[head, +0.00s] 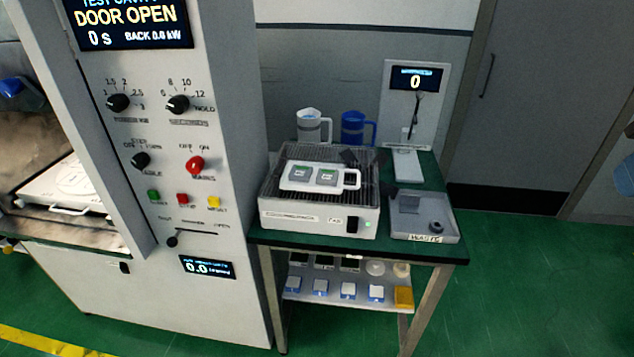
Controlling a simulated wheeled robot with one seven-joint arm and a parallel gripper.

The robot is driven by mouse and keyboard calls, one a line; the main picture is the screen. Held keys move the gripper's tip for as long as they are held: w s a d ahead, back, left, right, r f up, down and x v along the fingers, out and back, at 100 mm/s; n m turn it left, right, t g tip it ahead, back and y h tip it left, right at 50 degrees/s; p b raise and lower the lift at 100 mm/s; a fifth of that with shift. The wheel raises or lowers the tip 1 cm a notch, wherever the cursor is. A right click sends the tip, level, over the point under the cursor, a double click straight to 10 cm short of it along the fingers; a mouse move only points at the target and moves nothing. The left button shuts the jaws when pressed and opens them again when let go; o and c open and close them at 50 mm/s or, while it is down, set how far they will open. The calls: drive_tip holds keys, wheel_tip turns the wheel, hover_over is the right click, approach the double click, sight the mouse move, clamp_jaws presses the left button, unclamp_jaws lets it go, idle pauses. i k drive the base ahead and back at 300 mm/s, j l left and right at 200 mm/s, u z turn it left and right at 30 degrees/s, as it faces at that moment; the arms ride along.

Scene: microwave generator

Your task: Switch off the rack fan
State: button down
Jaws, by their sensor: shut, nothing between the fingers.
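The rack fan (285,214) is a low light-grey box with a dark ribbed top, standing on the green-topped side table. On the right of its front is a black rocker switch (352,225), beside a label that seems to read FAN. The rocker's tilt is too small to tell. My gripper is not in view.
A white handled tray (346,180) with two grey-green pieces lies on the fan's grille. White (309,127) and blue (352,128) mugs stand behind; a display stand (410,158) and grey tray (440,226) are right. The generator cabinet (215,310) borders the left. Green floor is clear in front.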

sight(351, 221)
drive_tip(key=j+z, duration=0.35)
drive_tip(key=z, duration=0.15)
drive_tip(key=k+j+z, duration=0.15)
drive_tip(key=j+z, duration=0.2)
drive_tip(key=z, duration=0.15)
drive_tip(key=k+j, duration=0.2)
drive_tip(key=j, duration=0.25)
drive_tip(key=k+j+z, duration=0.15)
drive_tip(key=j, duration=0.3)
drive_tip(key=k+j, duration=0.35)
drive_tip(key=i+j+z, duration=0.05)
drive_tip(key=j, duration=0.05)
